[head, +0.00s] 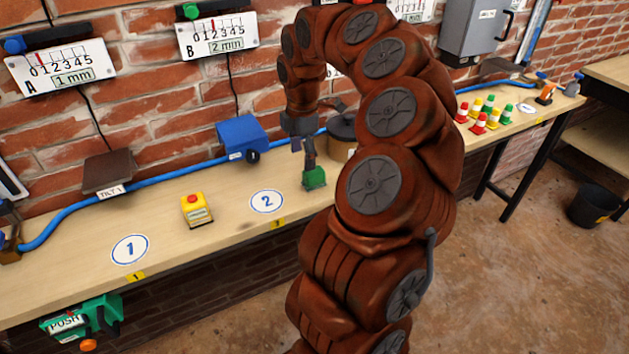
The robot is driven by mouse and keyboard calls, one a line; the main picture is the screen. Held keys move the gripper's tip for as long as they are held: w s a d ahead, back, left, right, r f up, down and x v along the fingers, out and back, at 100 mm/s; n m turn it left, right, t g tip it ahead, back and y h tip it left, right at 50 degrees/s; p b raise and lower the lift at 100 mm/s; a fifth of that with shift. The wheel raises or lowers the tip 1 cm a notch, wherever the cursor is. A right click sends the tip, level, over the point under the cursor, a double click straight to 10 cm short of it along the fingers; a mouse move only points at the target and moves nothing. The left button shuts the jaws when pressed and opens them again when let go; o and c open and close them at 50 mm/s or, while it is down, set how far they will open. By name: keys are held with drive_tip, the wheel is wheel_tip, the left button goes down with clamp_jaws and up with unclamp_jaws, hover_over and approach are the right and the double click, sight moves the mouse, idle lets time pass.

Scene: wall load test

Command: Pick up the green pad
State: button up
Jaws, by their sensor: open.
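A small green pad (315,180) is on the bench, just right of the white disc marked 2 (266,202). My gripper (308,166) points down from the rust-brown arm and is open. Its dark fingers are right at the top of the pad and overlap it in this view. I cannot tell whether they touch it or stand around it. My arm hides the bench to the right of the pad.
A yellow box with a red button (196,210) and a disc marked 1 (130,250) are to the left. A blue box (242,138) and blue hose (180,172) lie behind. A brown round thing (342,128) is behind the gripper. Several coloured cones (480,122) stand at right.

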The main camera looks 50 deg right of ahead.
sight(314, 171)
drive_tip(key=d, duration=0.1)
drive_tip(key=d+f, duration=0.1)
drive_tip(key=shift+s+d+f, duration=0.25)
drive_tip(key=shift+s+d, duration=0.1)
drive_tip(key=shift+d, duration=0.05)
drive_tip(key=shift+d+f, duration=0.15)
drive_tip(key=shift+f, duration=1)
drive_tip(key=shift+d+f+p, duration=0.1)
drive_tip(key=shift+f+p, duration=0.85)
drive_tip(key=shift+f, duration=1.75)
drive_tip(key=c, duration=1.3)
drive_tip(key=shift+o, duration=0.2)
drive_tip(key=shift+r+b, duration=0.65)
drive_tip(key=shift+r, duration=1.1)
drive_tip(key=s+a+r+b, duration=0.1)
drive_tip(key=s+a+b, duration=0.3)
drive_tip(key=s+a, duration=0.6)
drive_tip(key=shift+s+a+r, duration=0.25)
drive_tip(key=shift+s+a, duration=0.1)
drive_tip(key=shift+s, duration=0.55)
